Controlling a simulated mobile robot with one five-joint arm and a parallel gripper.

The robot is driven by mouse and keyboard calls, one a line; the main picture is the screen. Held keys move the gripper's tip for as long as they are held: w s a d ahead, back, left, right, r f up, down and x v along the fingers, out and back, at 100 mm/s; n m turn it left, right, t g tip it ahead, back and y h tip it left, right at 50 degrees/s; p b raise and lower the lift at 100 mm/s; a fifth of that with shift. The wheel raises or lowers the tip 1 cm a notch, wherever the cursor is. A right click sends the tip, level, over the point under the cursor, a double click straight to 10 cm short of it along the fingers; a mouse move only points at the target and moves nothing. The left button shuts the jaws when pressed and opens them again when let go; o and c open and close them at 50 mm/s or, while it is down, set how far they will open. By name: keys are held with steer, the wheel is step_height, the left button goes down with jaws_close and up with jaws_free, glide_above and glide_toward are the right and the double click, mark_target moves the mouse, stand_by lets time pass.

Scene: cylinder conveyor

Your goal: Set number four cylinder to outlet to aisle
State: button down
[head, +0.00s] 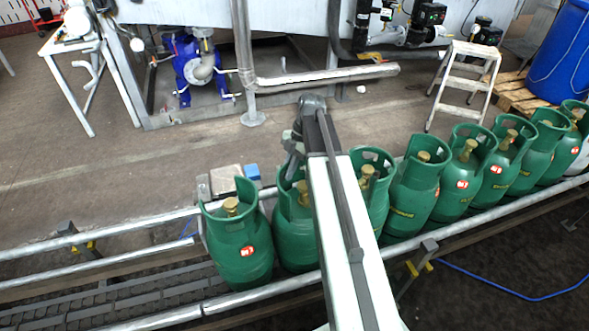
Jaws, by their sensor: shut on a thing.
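Green gas cylinders with brass valves and open-sided collars stand upright in a row on the conveyor (150,290). The leftmost cylinder (243,255) shows its valve and a red-white label. The second cylinder (295,250) from the left is partly hidden by my arm. My gripper (291,172) points down at that second cylinder's collar and appears shut on it; the contact is small and partly hidden. Right of my arm stand the third cylinder (377,212) and a further cylinder (408,205). No number is readable, and most outlet directions are too small to tell.
Metal rails (110,240) run along both sides of the conveyor. Its left stretch is empty. A small box with a blue part (251,171) sits behind the row. A step stool (465,80), blue drum (562,60) and blue pump (190,70) stand behind, across open floor.

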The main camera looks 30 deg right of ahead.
steer(key=shift+s+a, duration=0.1)
steer(key=shift+a, duration=0.05)
steer(key=c, duration=1.5)
jaws_free()
steer(key=shift+c, duration=0.2)
steer(key=shift+r, duration=0.15)
steer(key=p+v, duration=0.7)
steer(key=v, duration=0.1)
steer(key=shift+f, duration=0.2)
